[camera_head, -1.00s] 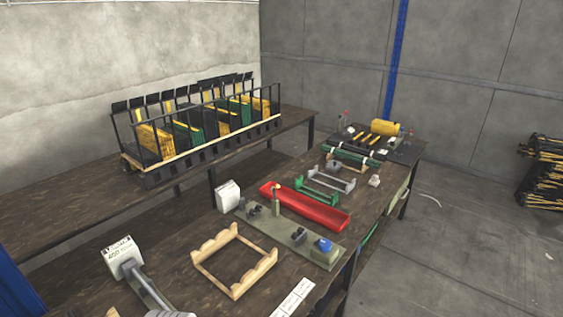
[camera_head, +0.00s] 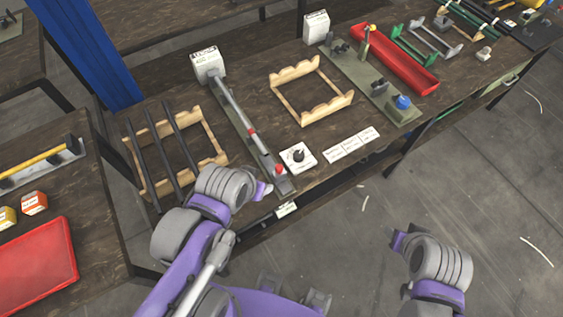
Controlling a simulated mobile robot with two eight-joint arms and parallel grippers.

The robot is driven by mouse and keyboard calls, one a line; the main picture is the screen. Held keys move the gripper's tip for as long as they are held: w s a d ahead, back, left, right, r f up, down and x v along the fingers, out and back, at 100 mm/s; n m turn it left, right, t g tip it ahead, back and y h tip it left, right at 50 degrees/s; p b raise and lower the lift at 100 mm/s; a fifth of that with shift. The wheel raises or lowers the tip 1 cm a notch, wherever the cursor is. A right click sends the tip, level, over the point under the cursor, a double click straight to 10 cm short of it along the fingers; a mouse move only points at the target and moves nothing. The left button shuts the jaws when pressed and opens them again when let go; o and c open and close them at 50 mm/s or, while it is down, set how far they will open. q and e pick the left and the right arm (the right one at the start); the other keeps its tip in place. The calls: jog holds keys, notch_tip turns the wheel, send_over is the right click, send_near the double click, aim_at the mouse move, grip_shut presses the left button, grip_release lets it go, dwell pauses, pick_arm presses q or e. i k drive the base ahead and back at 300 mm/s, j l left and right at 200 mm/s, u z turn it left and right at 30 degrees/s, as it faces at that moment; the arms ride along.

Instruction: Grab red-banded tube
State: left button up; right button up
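A long grey tube (camera_head: 236,112) with a red band (camera_head: 252,134) near its front end lies along a narrow green-grey fixture plate (camera_head: 288,186). A white labelled box (camera_head: 208,64) stands at the plate's far end, and a red knob (camera_head: 278,169) sits near the front end. My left gripper (camera_head: 263,191) is beside the plate's front end, apart from the tube; its fingers are mostly hidden by the wrist. My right gripper (camera_head: 398,241) is over the floor in front of the bench, far from the tube; its opening is not clear.
A wooden rack (camera_head: 217,159) left of the fixture holds dark rods. An empty wooden rack (camera_head: 340,103), a white dial box (camera_head: 298,157) and label cards (camera_head: 350,145) lie to the right. A red tray (camera_head: 395,60) is farther back. A blue post (camera_head: 85,50) stands at left.

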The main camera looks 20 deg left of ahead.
aim_at(251, 131)
jog(key=i+u, duration=0.1)
jog(key=u, duration=1.15)
jog(key=i+l, duration=0.2)
jog(key=l, duration=0.2)
jog(key=i+l, duration=0.2)
jog(key=l, duration=0.2)
jog(key=l+u, duration=0.1)
jog(key=u, duration=0.75)
jog(key=l+u, duration=0.2)
jog(key=u, duration=0.25)
jog(key=l+u, duration=0.1)
jog(key=u, duration=0.3)
